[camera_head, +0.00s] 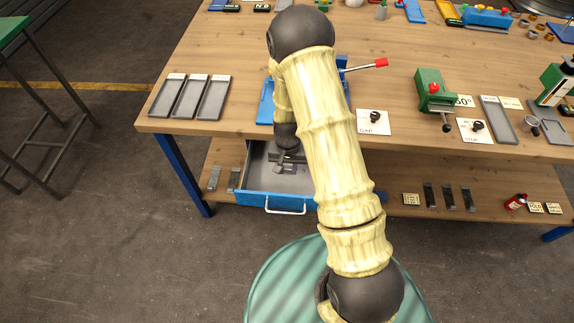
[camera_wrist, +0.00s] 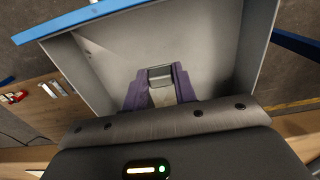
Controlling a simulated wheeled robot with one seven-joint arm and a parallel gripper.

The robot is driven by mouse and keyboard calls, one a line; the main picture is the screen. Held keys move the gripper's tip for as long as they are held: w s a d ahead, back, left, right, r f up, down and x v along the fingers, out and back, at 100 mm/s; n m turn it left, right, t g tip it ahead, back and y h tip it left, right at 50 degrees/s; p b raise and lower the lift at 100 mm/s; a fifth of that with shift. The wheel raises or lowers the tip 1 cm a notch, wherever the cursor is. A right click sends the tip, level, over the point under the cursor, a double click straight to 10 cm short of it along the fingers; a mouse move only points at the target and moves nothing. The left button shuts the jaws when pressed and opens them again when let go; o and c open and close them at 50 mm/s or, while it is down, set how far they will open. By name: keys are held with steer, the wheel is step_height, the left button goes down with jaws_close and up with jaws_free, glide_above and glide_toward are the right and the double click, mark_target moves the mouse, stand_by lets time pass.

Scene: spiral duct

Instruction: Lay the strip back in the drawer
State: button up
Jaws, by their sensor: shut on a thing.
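The drawer (camera_head: 262,184) is pulled out below the bench top, with a blue front and a grey inside. In the wrist view the drawer (camera_wrist: 110,62) fills most of the picture. My gripper (camera_head: 287,160) points down into or just over it. In the wrist view my gripper (camera_wrist: 160,86) has its purple fingers shut on a small grey metal strip (camera_wrist: 160,75). Only part of the strip shows between the fingertips. I cannot tell whether it touches the drawer floor. My arm hides part of the drawer's right side in the head view.
Three grey trays (camera_head: 187,97) lie at the left of the bench top. A blue tool with a red-tipped lever (camera_head: 367,66) stands behind my arm. A GAP card (camera_head: 373,122) and a green clamp (camera_head: 433,92) are to the right. Several dark strips (camera_head: 448,196) lie on the lower shelf.

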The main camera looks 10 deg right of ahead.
steer(key=shift+s+d, duration=0.2)
steer(key=shift+s, duration=0.05)
step_height(320, 180, down, 4)
steer(key=b, duration=0.3)
steer(key=shift+w+a+r, duration=0.1)
steer(key=shift+w+a, duration=0.05)
steer(key=shift+f+b, duration=1.35)
steer(key=shift+f, duration=0.55)
steer(key=o, duration=1.6)
steer(key=shift+r, duration=0.1)
steer(key=shift+r+p, duration=2.75)
steer(key=shift+r, duration=0.7)
